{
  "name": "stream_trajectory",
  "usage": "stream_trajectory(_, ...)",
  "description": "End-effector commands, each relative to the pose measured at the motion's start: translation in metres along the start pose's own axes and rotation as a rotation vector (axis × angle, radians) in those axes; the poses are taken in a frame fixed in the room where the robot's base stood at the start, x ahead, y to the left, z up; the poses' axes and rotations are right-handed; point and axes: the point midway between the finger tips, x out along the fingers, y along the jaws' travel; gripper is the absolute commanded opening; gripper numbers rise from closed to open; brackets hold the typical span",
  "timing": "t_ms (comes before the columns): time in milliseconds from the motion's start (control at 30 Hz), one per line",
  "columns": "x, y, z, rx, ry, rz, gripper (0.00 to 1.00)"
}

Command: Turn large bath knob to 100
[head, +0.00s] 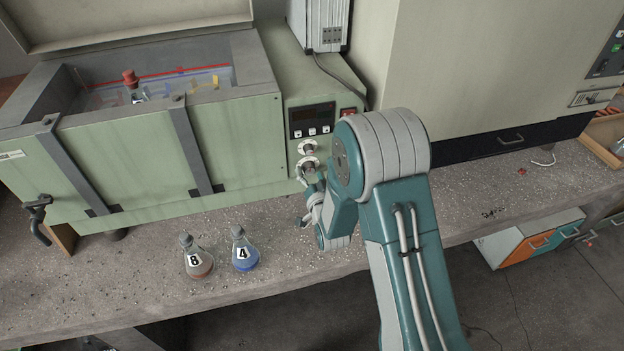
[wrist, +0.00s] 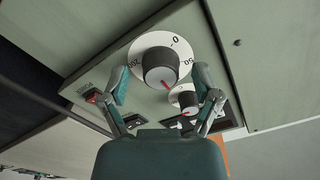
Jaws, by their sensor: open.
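The large bath knob (wrist: 160,66) is dark with a grey face and a red mark, on a white dial (wrist: 133,50). My gripper (wrist: 161,79) is open, with one finger either side of the knob and gaps visible. In the head view the large knob (head: 309,165) is the lower of two on the bath's panel, and my gripper is mostly hidden by my arm.
A smaller knob (wrist: 183,99) sits close to the large one. Two flasks, marked 8 (head: 197,262) and 4 (head: 243,253), stand on the bench (head: 120,290). A beige cabinet (head: 480,70) stands to the right.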

Motion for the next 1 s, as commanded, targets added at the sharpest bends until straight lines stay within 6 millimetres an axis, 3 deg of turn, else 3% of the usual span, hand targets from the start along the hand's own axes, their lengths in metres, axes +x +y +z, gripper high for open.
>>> stream_trajectory(167,-0.023,0.0,0.001,0.0,-0.003,0.001,0.81)
stream_trajectory(400,-0.074,0.0,0.002,0.0,-0.004,0.002,0.81)
stream_trajectory(600,-0.106,0.0,0.002,-0.001,-0.003,0.002,0.81)
stream_trajectory(1000,-0.116,0.0,0.002,-0.001,-0.002,0.001,0.81)
